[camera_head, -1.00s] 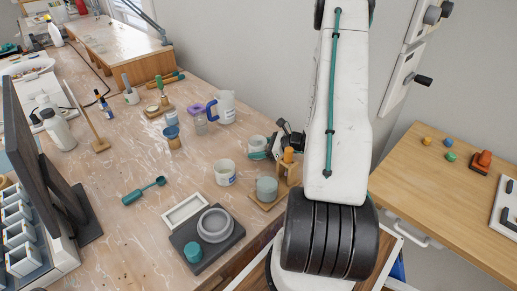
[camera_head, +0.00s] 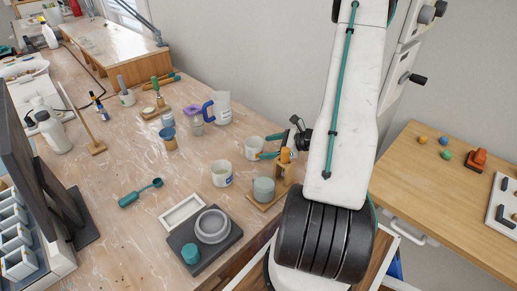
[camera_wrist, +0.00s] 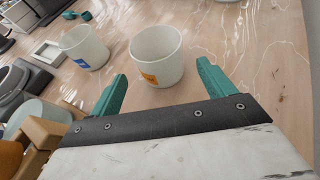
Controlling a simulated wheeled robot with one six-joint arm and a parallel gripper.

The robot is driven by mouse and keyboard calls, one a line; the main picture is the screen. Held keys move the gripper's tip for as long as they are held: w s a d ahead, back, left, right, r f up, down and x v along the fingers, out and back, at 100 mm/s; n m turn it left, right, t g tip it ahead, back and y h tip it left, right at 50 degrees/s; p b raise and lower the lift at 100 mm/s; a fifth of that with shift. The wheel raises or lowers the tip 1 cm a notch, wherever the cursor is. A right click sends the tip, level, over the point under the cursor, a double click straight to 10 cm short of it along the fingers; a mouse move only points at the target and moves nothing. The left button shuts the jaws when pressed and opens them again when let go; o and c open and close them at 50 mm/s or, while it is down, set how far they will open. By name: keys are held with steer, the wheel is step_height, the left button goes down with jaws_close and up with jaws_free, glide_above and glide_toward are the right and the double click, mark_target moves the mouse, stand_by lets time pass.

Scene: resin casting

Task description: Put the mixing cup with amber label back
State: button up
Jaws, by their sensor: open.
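The mixing cup with amber label (camera_wrist: 158,58) stands upright on the bench, white and empty-looking, its orange label towards my wrist camera. In the head view the same cup (camera_head: 252,147) is just left of my gripper (camera_head: 265,147). My gripper (camera_wrist: 163,82) is open, its teal fingers apart and pointing at the cup. The cup stands ahead of the fingertips, and a gap shows on both sides. A similar white cup with a blue label (camera_wrist: 84,48) stands beside it, also seen in the head view (camera_head: 222,174).
A wooden stand with an orange-topped part (camera_head: 285,158) and a grey-green cup (camera_head: 263,190) are close to my gripper. A blue-handled jug (camera_head: 219,108) stands behind. A white frame (camera_head: 183,213) and a dark plate with a grey ring (camera_head: 212,227) lie in front.

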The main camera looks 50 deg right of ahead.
steer(key=v, duration=0.6)
